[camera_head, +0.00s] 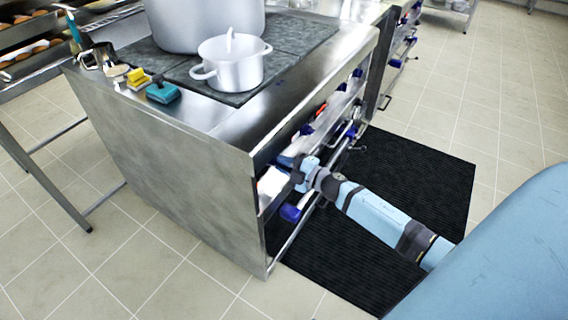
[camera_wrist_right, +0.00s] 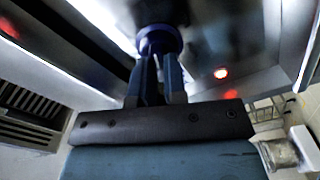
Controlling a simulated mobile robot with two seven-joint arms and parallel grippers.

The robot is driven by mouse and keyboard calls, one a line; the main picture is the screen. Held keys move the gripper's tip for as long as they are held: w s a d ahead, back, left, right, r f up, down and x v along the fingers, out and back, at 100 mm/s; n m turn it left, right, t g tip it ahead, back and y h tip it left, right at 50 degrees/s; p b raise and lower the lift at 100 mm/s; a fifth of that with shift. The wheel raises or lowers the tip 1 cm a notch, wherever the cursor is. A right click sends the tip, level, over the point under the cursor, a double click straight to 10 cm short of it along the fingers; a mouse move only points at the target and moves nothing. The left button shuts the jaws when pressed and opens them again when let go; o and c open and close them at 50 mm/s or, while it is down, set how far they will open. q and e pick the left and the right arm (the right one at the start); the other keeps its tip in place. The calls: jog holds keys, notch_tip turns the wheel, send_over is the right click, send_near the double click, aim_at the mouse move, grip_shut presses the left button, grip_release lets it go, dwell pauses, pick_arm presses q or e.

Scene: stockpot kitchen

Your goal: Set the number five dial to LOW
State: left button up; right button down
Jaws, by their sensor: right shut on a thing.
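In the right wrist view a round dark blue dial (camera_wrist_right: 159,40) sits on the stove's metal front. My right gripper (camera_wrist_right: 160,62) is shut on this dial, with a finger on each side of its grip. The dial's number and setting marks cannot be read. In the head view my right gripper (camera_head: 298,175) is at the near end of the steel stove's front (camera_head: 345,100), and the dial it holds is hidden there. Other blue dials (camera_head: 357,73) show farther along the front. My left gripper is not in view.
A white pot (camera_head: 232,72) and a large stockpot (camera_head: 203,22) stand on the stove top. Yellow and teal sponges (camera_head: 163,92) lie near its left edge. A red light (camera_wrist_right: 221,73) glows on the front. A black mat (camera_head: 420,175) covers the floor before the stove.

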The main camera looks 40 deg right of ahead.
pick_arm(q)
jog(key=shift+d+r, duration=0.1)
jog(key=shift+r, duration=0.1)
pick_arm(e)
jog(key=shift+n, duration=0.5)
jog(key=c, duration=1.2)
grip_release()
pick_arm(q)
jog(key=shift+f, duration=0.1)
pick_arm(e)
jog(key=shift+o, duration=0.2)
jog(key=shift+s, duration=0.1)
pick_arm(q)
jog(key=shift+p, duration=0.6)
pick_arm(e)
jog(key=v, duration=1.3)
jog(key=shift+s, duration=0.3)
jog(key=shift+d+f, duration=0.1)
jog(key=shift+d, duration=0.05)
